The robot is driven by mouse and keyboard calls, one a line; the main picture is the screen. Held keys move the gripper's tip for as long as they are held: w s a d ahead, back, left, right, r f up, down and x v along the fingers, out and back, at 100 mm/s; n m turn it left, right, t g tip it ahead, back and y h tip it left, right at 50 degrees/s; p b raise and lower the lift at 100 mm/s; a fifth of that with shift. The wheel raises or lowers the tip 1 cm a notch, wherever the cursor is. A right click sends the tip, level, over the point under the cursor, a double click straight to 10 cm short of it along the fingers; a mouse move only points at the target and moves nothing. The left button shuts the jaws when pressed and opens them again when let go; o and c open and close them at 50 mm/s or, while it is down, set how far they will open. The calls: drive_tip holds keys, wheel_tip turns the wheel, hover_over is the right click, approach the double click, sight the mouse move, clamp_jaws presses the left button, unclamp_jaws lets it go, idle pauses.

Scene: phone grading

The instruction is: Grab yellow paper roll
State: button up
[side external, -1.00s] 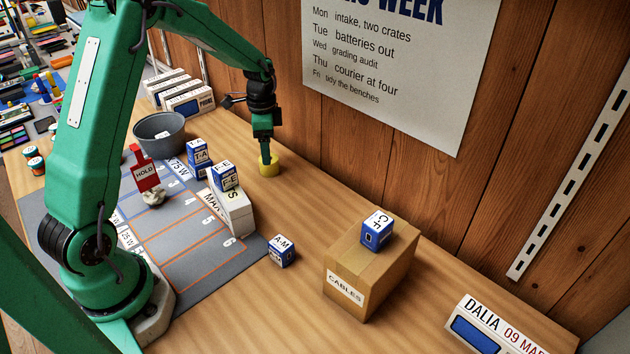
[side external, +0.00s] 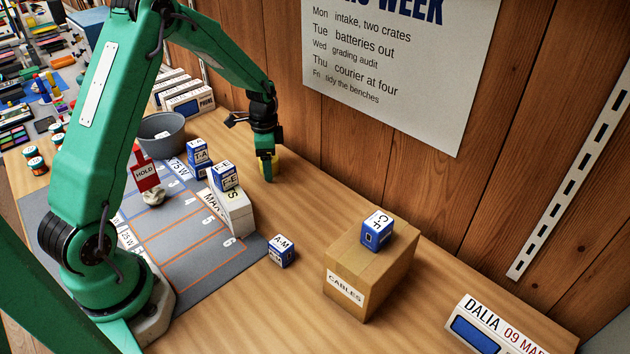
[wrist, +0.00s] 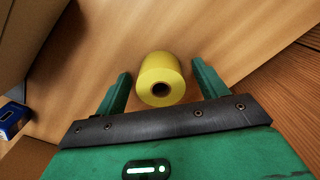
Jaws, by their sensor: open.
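The yellow paper roll (wrist: 157,68) stands on the wooden bench top, its dark core hole facing the wrist camera. In the wrist view my open gripper (wrist: 160,82) has one green finger on each side of the roll, with a visible gap at both sides. In the side view my gripper (side external: 267,172) points down at the roll, near the back wall. A finger covers much of the roll there, and only a yellow strip (side external: 276,163) shows.
A cardboard box labelled CABLES (side external: 352,290) carries a blue box (side external: 377,230). A white box (side external: 232,211) with a blue box (side external: 224,176) on top stands left of the gripper. A grey bowl (side external: 165,145) is behind.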

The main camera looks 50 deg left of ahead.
drive_tip(key=c, duration=1.1)
drive_tip(key=shift+r, duration=0.2)
drive_tip(key=shift+r, duration=0.25)
wheel_tip(320, 180, up, 3)
drive_tip(key=s+d+r, duration=0.1)
drive_tip(key=d+r, duration=0.1)
drive_tip(key=d, duration=0.1)
drive_tip(key=s+d+r, duration=0.1)
drive_tip(key=d+r, duration=0.1)
drive_tip(key=d, duration=0.2)
drive_tip(key=d+r, duration=0.3)
drive_tip(key=d, duration=0.1)
drive_tip(key=shift+s+d+r, duration=0.1)
drive_tip(key=shift+s+d, duration=0.1)
drive_tip(key=shift+s, duration=0.2)
